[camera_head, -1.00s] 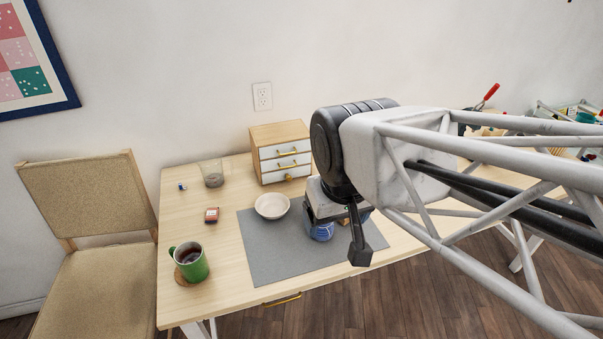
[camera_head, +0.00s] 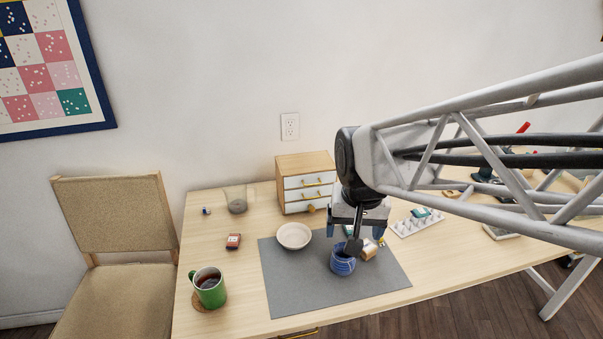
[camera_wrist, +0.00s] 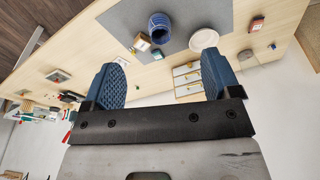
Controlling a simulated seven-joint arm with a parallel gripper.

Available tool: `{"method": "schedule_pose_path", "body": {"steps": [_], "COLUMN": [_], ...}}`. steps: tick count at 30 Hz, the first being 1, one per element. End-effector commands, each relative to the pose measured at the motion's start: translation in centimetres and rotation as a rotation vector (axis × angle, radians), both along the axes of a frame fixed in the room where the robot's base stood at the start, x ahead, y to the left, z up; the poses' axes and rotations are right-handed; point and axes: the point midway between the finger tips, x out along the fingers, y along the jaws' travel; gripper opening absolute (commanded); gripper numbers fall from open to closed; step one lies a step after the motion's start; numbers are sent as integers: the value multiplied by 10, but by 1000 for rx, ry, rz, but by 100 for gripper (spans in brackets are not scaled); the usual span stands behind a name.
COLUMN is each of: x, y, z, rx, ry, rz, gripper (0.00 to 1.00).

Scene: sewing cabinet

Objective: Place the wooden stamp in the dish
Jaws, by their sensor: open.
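A white round dish (camera_head: 293,236) sits upright on the grey mat; it also shows in the wrist view (camera_wrist: 204,40). A small tan wooden piece (camera_head: 369,252), which looks like the stamp, lies on the mat right of a blue cup; it seems to appear in the wrist view (camera_wrist: 142,42). I cannot make out its exact shape. My gripper (camera_head: 355,230) hangs above the mat, over the cup and wooden piece, right of the dish. In the wrist view, my gripper (camera_wrist: 165,58) has its two blue fingers wide apart with nothing between them.
The blue cup (camera_head: 343,262) stands close beside the wooden piece. A small drawer cabinet (camera_head: 305,183) stands behind the dish. A glass (camera_head: 236,201), a red box (camera_head: 233,241) and a green mug (camera_head: 208,288) are at left. A white rack (camera_head: 416,224) is at right. The front of the grey mat (camera_head: 300,295) is clear.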

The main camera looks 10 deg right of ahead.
Motion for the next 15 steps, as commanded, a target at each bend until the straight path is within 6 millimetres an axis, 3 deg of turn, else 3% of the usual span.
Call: {"method": "schedule_pose_path", "body": {"steps": [15], "x": [98], "y": [-52], "z": [-67], "rx": [46], "ry": [66], "rz": [-339], "gripper": [83]}}
